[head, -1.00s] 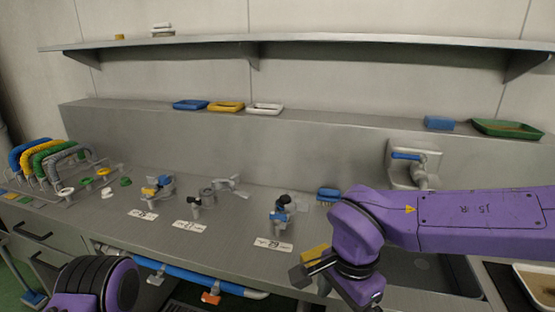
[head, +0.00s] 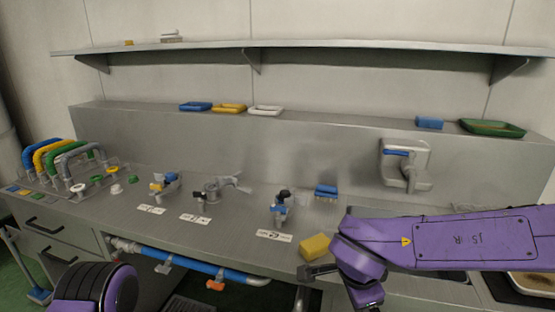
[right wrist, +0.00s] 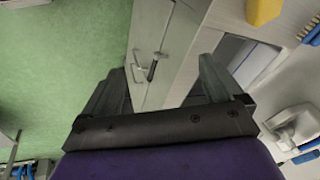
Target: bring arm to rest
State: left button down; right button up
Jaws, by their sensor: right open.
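My right arm (head: 440,240) comes in from the right over the counter's front part. My right gripper (head: 318,271) is low near the front edge, just in front of a yellow sponge (head: 314,246). In the right wrist view the gripper (right wrist: 160,85) has its two fingers wide apart with nothing between them. The sponge (right wrist: 263,10) lies apart from the fingers there, at the upper right. Of my left arm only a rounded purple and black part shows at the lower left; its gripper is out of view.
Valves with white labels stand along the counter (head: 130,215). A blue brush (head: 326,191) lies near the sponge. A wall tap (head: 405,165) is at the right, and a blue pipe (head: 200,268) runs below the front edge. The green floor (right wrist: 60,60) is open beside the cabinet.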

jog(key=s+d+f+n+t+h, duration=0.15)
jog(key=d+f, duration=0.35)
jog(key=f, duration=0.6)
jog(key=s+d+f+n+t+h, duration=0.15)
jog(key=d+f, duration=0.25)
jog(key=f, duration=0.6)
jog(key=s+d+f+n+g+y, duration=0.1)
jog(key=s+d+f+n, duration=0.2)
jog(key=s+f, duration=0.3)
jog(key=s+d+f+n+g+y, duration=0.1)
jog(key=s+f, duration=0.5)
jog(key=s, duration=0.6)
jog(key=shift+s+d+f+n+g, duration=0.4)
jog(key=shift+d+n+g, duration=0.1)
jog(key=shift+d+n, duration=0.6)
